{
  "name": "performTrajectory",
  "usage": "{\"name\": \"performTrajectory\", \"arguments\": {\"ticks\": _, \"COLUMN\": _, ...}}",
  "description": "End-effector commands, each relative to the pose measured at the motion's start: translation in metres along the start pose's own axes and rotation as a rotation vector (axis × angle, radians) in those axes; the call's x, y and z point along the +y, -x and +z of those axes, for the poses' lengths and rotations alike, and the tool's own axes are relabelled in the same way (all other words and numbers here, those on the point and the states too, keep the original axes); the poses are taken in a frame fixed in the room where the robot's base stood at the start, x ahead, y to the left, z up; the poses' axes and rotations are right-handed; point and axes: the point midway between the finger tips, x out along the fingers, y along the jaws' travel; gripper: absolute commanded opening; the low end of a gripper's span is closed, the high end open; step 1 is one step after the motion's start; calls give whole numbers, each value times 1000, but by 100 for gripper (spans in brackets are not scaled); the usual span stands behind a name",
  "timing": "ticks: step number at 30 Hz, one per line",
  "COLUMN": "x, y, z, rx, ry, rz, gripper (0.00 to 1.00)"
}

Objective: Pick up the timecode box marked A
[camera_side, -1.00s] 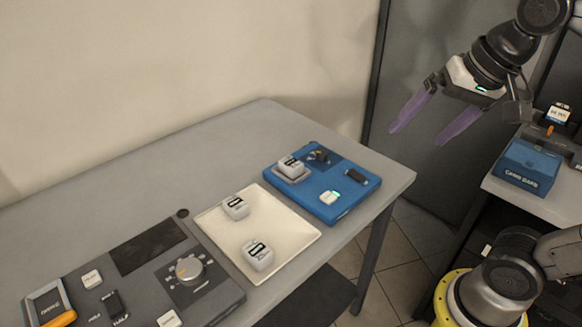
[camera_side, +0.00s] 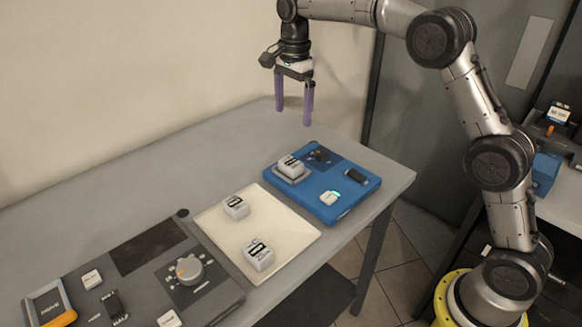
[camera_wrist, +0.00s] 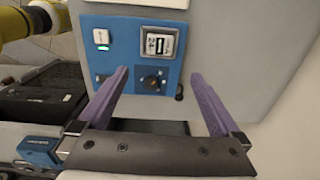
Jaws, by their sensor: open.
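Three small pale boxes with black-and-white labels are in the side view. One box (camera_side: 291,166) sits on the blue panel (camera_side: 325,208); two more, a rear box (camera_side: 236,207) and a front box (camera_side: 258,254), sit on the cream tray (camera_side: 285,236). The letters are too small to read, so I cannot tell which is A. My gripper (camera_side: 293,117) is open and empty, fingers pointing down, above the table's far end behind the blue panel. In the wrist view the panel's box (camera_wrist: 159,43) shows beyond the open fingers of my gripper (camera_wrist: 160,74).
The blue panel also carries a dark knob (camera_side: 320,155), a black piece (camera_side: 356,176) and a white piece with a green light (camera_side: 330,198). A grey console (camera_side: 214,293) with a dial lies at the near left. The table (camera_side: 170,160) is clear along its back.

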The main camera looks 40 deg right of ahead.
Motion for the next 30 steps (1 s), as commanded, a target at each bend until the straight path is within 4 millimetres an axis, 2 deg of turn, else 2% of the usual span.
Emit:
{"name": "performTrajectory", "arguments": {"ticks": 15, "x": 2, "y": -83, "z": 0, "rx": 0, "ry": 1, "rz": 28, "gripper": 100}}
{"name": "performTrajectory", "arguments": {"ticks": 23, "x": 2, "y": -102, "z": 0, "rx": 0, "ry": 1, "rz": 26, "gripper": 100}}
{"name": "performTrajectory", "arguments": {"ticks": 30, "x": 1, "y": -135, "z": 4, "rx": 0, "ry": 1, "rz": 28, "gripper": 100}}
